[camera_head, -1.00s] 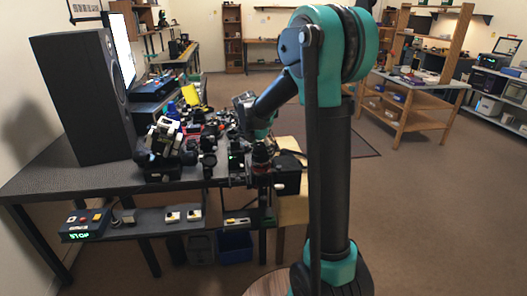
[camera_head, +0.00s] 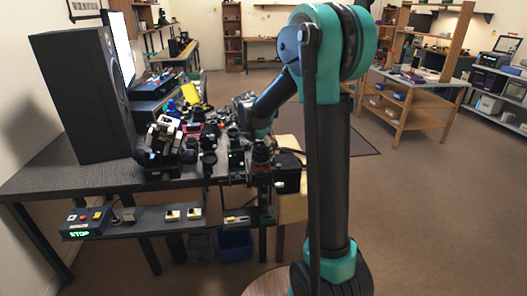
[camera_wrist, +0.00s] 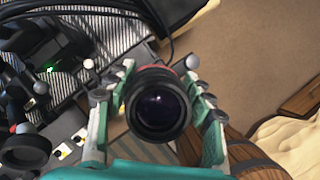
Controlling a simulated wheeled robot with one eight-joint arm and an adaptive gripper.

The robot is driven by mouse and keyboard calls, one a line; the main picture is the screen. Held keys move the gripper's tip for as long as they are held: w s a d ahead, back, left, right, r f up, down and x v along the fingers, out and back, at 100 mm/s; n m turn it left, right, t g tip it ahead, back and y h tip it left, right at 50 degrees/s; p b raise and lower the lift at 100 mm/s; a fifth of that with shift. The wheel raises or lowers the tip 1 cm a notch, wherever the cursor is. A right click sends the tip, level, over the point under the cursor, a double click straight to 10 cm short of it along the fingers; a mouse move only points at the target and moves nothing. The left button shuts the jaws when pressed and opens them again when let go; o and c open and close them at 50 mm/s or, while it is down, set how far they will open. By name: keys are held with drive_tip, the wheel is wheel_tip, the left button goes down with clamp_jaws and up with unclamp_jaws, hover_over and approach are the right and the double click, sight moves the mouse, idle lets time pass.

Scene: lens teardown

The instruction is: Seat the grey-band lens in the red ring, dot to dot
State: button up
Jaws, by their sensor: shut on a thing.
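A black lens (camera_wrist: 158,108) faces the wrist camera, its round dark glass in the middle of the view. My gripper (camera_wrist: 159,70) is shut on it, one teal finger on each side. A red band (camera_wrist: 156,68) shows at the far edge of the lens; I cannot tell whether it is the red ring or part of the lens. No grey band or dots can be made out. In the head view, my gripper (camera_head: 262,140) is at the right end of the bench, above a small dark, reddish part (camera_head: 261,156). Whether the lens is seated is hidden.
The bench (camera_head: 60,180) is crowded with dark gear left of my gripper, with a tall speaker (camera_head: 80,95) at the far left. A black box (camera_head: 288,172) is close on the right. Cables (camera_wrist: 100,10) cross behind the lens. Open floor (camera_head: 430,220) lies to the right.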

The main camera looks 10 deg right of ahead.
drive_tip(key=shift+f, duration=0.2)
idle(0.4)
drive_tip(key=o, duration=1.5)
drive_tip(key=v, duration=1.2)
drive_tip(key=shift+r, duration=0.1)
drive_tip(key=shift+d, duration=0.1)
